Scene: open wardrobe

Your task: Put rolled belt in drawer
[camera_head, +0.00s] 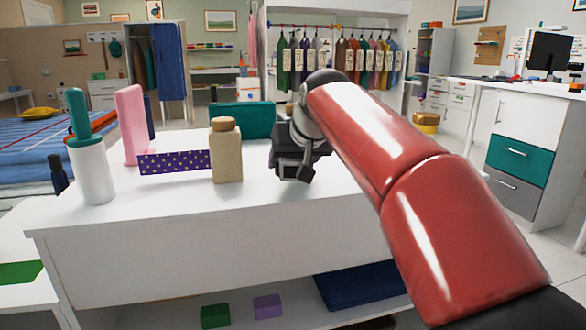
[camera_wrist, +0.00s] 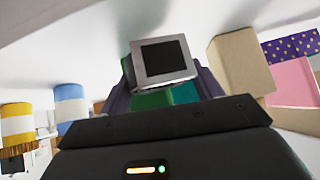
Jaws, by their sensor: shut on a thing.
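My gripper (camera_head: 297,160) is over the white table, to the right of a beige bottle, and its dark end hides what it holds in the head view. In the wrist view my gripper (camera_wrist: 165,88) is shut on a squarish thing with a silver rim and dark centre, which looks like the buckle of the rolled belt (camera_wrist: 163,60). I cannot tell whether it touches the table. A closed teal drawer (camera_head: 518,160) and a grey drawer (camera_head: 518,190) are in a white unit at right. Which drawer the task means is not clear.
On the white table (camera_head: 180,238) stand the beige bottle (camera_head: 226,155), a purple dotted box (camera_head: 175,162), a pink upright piece (camera_head: 131,125), a white cylinder with teal top (camera_head: 92,172) and a teal box (camera_head: 245,120). The open wardrobe (camera_head: 335,18) with hanging clothes is behind.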

